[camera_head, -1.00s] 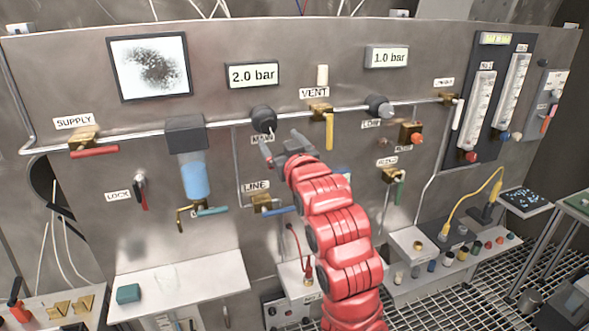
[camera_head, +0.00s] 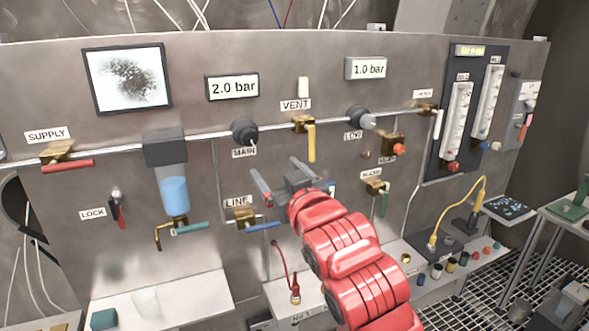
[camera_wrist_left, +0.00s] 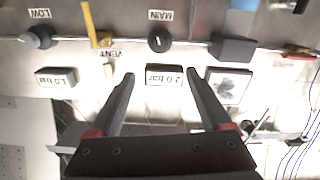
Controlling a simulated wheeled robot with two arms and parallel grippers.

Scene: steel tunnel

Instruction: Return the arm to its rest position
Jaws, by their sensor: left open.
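My red left arm comes up from the bottom of the head view, and its left gripper (camera_head: 280,178) is open and empty. In that view the gripper is in front of the steel panel, below the black MAIN knob (camera_head: 245,132) and right of the LINE valve (camera_head: 245,215). The wrist view shows the panel upside down, with the two open fingers (camera_wrist_left: 160,88) apart. The 2.0 bar display (camera_wrist_left: 166,76) shows in the gap between them, and the MAIN knob (camera_wrist_left: 159,40) appears beyond it. My right gripper does not show.
The panel carries the yellow VENT handle (camera_head: 311,142), red SUPPLY handle (camera_head: 67,166), blue filter bowl (camera_head: 174,196) and green-handled valve (camera_head: 385,204). White shelves (camera_head: 160,298) jut out below. A yellow cable (camera_head: 460,200) loops at the right. A grated floor (camera_head: 480,306) lies at lower right.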

